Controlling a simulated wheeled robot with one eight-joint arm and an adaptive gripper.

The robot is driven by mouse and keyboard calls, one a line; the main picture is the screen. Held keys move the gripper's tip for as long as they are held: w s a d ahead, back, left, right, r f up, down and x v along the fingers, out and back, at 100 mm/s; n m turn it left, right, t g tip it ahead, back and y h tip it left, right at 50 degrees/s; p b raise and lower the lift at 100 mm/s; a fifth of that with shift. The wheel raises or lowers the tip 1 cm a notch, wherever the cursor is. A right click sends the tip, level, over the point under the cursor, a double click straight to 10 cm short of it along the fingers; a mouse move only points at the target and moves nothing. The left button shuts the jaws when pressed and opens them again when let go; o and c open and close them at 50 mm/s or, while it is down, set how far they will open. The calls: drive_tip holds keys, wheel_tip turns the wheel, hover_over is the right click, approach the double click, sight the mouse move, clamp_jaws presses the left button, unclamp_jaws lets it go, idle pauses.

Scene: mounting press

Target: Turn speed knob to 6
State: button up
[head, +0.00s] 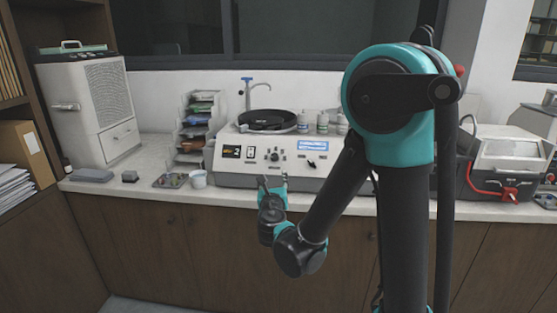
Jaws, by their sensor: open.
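A grey-white machine with a round black platen (266,119) stands on the counter against the wall. Its front panel (233,168) carries a dark display, switches, a blue-lit label and knobs. A dark knob (274,156) with marks around it sits mid-panel, and another dark control (311,163) sits further right. I cannot read the knob marks or tell which one is the speed knob. My gripper (272,182) is in front of the panel, just below the middle knob in the picture, with its fingers apart and empty. No contact with a knob is visible.
Several bottles (323,122) stand behind the panel. A white cup (198,179) and a small tray (170,181) sit on the counter left of the machine. A white cabinet-like unit (88,110) stands at far left. A grey machine with a red handle (503,162) is at right.

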sight(274, 157)
drive_tip(key=w, duration=0.5)
drive_tip(key=w+a, duration=0.1)
drive_tip(key=w, duration=0.9)
drive_tip(key=shift+w+a, duration=0.15)
drive_tip(key=shift+w, duration=0.15)
clamp_jaws()
